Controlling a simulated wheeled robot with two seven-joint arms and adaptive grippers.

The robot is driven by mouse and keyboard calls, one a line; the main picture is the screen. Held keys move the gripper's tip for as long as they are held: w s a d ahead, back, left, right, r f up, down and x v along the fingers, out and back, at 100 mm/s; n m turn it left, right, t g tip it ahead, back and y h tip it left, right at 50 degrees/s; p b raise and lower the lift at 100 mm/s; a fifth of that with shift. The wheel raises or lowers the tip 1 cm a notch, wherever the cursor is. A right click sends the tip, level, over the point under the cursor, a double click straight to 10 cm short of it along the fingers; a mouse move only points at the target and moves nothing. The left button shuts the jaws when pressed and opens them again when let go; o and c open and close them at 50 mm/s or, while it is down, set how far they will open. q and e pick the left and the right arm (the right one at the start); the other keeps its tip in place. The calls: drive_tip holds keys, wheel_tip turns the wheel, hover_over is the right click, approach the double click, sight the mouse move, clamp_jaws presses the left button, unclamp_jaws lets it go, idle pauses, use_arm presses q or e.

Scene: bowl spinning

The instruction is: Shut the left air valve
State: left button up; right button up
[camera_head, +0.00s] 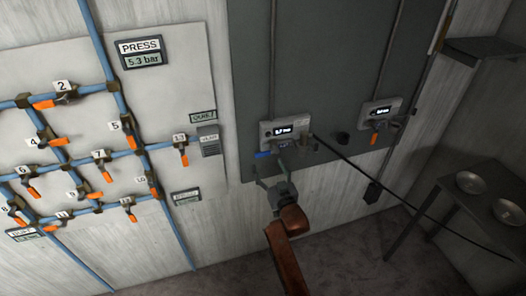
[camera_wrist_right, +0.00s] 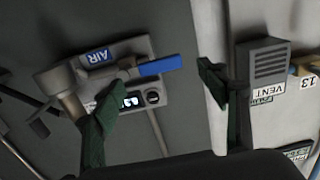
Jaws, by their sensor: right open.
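The left air valve (camera_head: 283,146) sits below a small display unit (camera_head: 286,127) on the dark grey panel. Its blue lever (camera_head: 263,154) points left in the head view. In the right wrist view the AIR label (camera_wrist_right: 99,56) and the blue lever (camera_wrist_right: 160,66) show clearly, with the lever pointing right. My right gripper (camera_head: 272,172) is open and empty, just below the lever in the head view. In the right wrist view its dark green fingers are spread, and the lever shows between them, seemingly untouched. My left gripper is out of view.
A second display unit (camera_head: 381,112) with an orange lever (camera_head: 375,137) is to the right. A black cable runs right from the left unit. A VENT box (camera_wrist_right: 267,70) is nearby. Blue pipes with several orange-handled valves cover the left board (camera_head: 180,80). A table with bowls (camera_head: 471,182) stands right.

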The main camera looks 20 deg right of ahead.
sight(263, 153)
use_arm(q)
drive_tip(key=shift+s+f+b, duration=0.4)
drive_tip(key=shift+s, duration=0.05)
use_arm(e)
drive_tip(key=shift+w+a+r, duration=0.1)
drive_tip(key=shift+w+r, duration=0.1)
drive_tip(key=shift+w, duration=1.1)
drive_tip(key=shift+w+d+r, duration=0.1)
drive_tip(key=shift+w+r, duration=0.1)
drive_tip(key=shift+w, duration=1.05)
drive_tip(key=shift+w+a+r, duration=0.1)
drive_tip(key=shift+w+r, duration=0.1)
drive_tip(key=shift+w, duration=1.1)
drive_tip(key=shift+c, duration=0.2)
drive_tip(key=c, duration=1.7)
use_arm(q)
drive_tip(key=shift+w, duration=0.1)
use_arm(e)
drive_tip(key=shift+o, duration=0.2)
